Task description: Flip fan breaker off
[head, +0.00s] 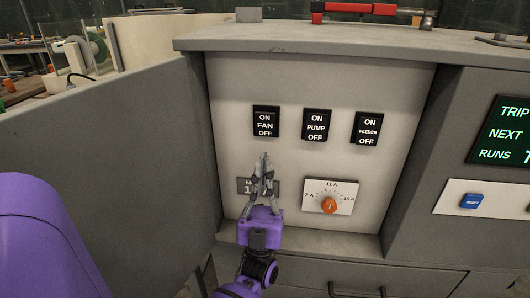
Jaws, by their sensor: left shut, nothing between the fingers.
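The fan breaker (266,122) is a black rocker marked ON, FAN and OFF, on the left of a row of three on a pale recessed panel (390,190). I cannot tell clearly which way its rocker is tipped. My left gripper (265,160) is shut and empty, pointing up, with its fingertips a little below the fan breaker in the picture. They appear apart from it. The gripper partly covers a dark label plate (244,186) behind it. My right gripper is not in view.
The pump breaker (316,125) and feeder breaker (366,128) sit to the right of the fan breaker. Below them is a dial plate with an orange knob (329,205). Grey cabinet walls frame the recess.

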